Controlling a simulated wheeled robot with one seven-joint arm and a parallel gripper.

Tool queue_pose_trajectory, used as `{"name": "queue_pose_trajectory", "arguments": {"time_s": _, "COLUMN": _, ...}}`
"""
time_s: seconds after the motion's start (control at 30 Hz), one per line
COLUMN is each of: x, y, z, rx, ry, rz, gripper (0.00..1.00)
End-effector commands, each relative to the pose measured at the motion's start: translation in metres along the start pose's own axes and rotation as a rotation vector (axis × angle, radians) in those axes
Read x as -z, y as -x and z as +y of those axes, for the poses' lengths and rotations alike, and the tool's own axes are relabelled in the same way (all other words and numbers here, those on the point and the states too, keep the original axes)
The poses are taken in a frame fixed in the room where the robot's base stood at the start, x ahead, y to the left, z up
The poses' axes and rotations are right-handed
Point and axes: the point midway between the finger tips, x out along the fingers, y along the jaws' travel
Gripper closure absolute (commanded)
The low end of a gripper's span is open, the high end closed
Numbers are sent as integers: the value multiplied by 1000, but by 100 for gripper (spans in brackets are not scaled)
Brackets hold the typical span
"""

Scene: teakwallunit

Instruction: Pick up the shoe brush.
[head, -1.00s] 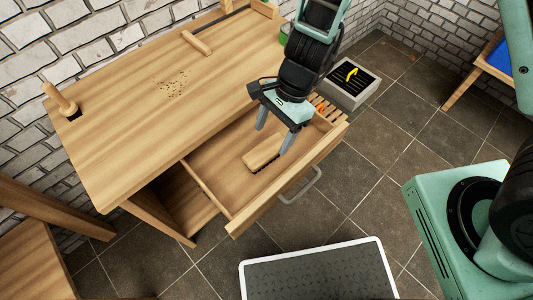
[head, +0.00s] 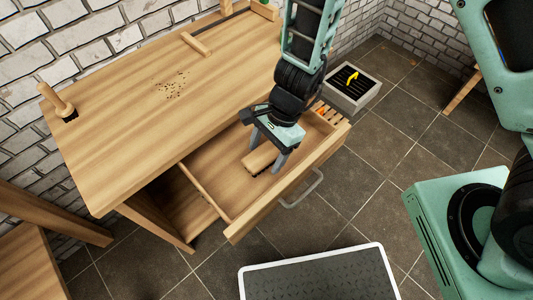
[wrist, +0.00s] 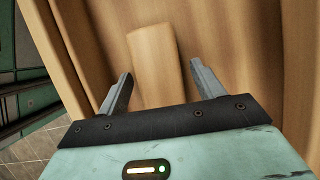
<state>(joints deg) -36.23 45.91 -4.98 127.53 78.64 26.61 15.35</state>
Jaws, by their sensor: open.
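The shoe brush (head: 261,158), with a pale wooden back and dark bristles along its lower edge, lies in the open drawer (head: 212,214). My gripper (head: 267,160) is open and points down into the drawer, its fingers on either side of the brush in the head view. In the wrist view the brush (wrist: 156,66) shows as a wooden block between and beyond the two fingertips of the open gripper (wrist: 163,80). I see no contact between fingers and brush. The gripper partly hides the brush in the head view.
The drawer front with its metal handle (head: 302,190) and a wooden divider (head: 204,191) border the brush. A grey crate (head: 352,90) and a dark mat (head: 318,278) are on the floor.

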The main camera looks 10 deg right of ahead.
Motion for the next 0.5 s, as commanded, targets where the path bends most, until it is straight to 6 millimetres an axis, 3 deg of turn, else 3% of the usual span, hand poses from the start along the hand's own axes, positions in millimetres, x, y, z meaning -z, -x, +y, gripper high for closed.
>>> {"name": "queue_pose_trajectory", "arguments": {"time_s": 0.5, "x": 2, "y": -4, "z": 0, "rx": 0, "ry": 0, "rz": -1, "gripper": 33}}
